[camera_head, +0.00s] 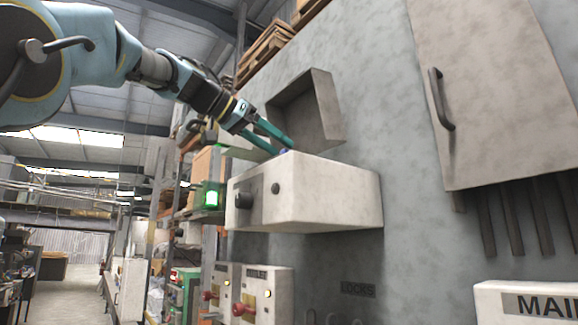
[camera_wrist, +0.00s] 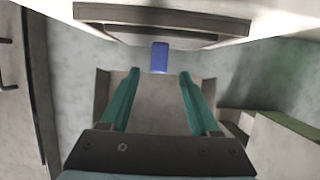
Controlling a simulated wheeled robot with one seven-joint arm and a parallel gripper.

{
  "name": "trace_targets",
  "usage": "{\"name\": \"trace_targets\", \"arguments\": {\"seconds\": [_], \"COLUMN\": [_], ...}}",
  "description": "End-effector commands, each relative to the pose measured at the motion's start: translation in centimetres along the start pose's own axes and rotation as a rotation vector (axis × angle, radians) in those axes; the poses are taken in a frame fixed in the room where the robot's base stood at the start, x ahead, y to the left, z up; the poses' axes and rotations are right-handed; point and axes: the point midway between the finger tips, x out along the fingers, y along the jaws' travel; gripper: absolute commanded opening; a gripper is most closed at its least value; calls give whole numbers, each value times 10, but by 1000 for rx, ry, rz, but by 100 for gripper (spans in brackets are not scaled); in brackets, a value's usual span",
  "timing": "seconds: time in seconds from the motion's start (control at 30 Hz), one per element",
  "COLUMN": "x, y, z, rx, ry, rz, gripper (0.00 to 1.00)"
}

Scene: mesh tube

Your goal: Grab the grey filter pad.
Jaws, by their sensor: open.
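My gripper (camera_head: 285,150) is open above the top of the pale wall box (camera_head: 335,192). In the wrist view its two teal fingers (camera_wrist: 159,74) are spread apart with nothing gripped between them. A small blue piece (camera_wrist: 160,57) stands just past the fingertips, roughly centred between them, against the pale box. In the head view only a bit of blue shows at the fingertips. I cannot surely pick out a grey filter pad in either view; a grey-brown bar (camera_wrist: 160,18) lies across the pale box in the wrist view, but I cannot tell what it is.
An open grey-brown housing (camera_head: 318,110) projects from the wall just above the pale box, close to my fingers. A cabinet door with a dark handle (camera_head: 440,98) is at the right. Switch boxes (camera_head: 262,292) sit below. The aisle at the left is open.

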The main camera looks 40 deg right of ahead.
Motion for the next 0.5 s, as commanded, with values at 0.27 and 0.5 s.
{"name": "trace_targets", "arguments": {"seconds": [0.27,0.5], "x": [38,43], "y": [3,2], "z": [1,3], "rx": [-2,-2], "ry": [-1,-1], "rz": [2,0], "gripper": [62,62]}}
